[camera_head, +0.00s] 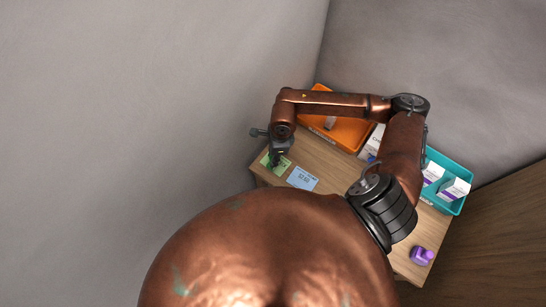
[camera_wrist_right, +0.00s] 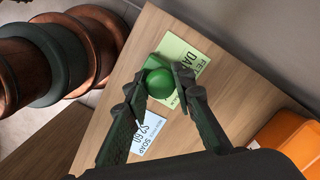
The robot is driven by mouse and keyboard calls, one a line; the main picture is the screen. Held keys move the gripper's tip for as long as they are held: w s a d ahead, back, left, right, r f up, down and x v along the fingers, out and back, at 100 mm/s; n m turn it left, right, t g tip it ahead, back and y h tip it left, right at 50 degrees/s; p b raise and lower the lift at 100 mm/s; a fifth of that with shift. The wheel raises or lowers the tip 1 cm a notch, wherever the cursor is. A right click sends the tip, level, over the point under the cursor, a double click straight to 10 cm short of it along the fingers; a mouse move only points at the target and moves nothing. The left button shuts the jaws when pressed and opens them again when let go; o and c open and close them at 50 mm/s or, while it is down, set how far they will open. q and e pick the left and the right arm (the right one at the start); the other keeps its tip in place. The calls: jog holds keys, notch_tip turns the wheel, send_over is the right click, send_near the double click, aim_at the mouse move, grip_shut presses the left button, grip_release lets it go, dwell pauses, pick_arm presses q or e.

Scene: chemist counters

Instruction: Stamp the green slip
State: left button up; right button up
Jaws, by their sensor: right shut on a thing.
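The green slip (camera_head: 284,164) lies on the wooden counter near its left end. It also shows in the wrist view (camera_wrist_right: 193,57), printed with dark letters and partly covered. My right gripper (camera_head: 275,159) is over the slip, pointing down. In the wrist view my right gripper (camera_wrist_right: 158,86) is shut on a stamp with a round green knob (camera_wrist_right: 160,83). The stamp stands over the lower part of the green slip; its underside is hidden, so I cannot tell whether it touches the paper. My left gripper is not in view.
A blue slip (camera_head: 303,178) lies beside the green one. An orange tray (camera_head: 345,136) stands at the back, a teal tray (camera_head: 459,166) with white boxes (camera_head: 455,188) at the right. A purple bottle (camera_head: 422,256) stands near the front right. Walls rise behind the counter.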

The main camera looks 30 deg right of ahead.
jog(key=shift+r+p, duration=1.35)
jog(key=shift+r, duration=1.85)
jog(key=shift+w, duration=0.1)
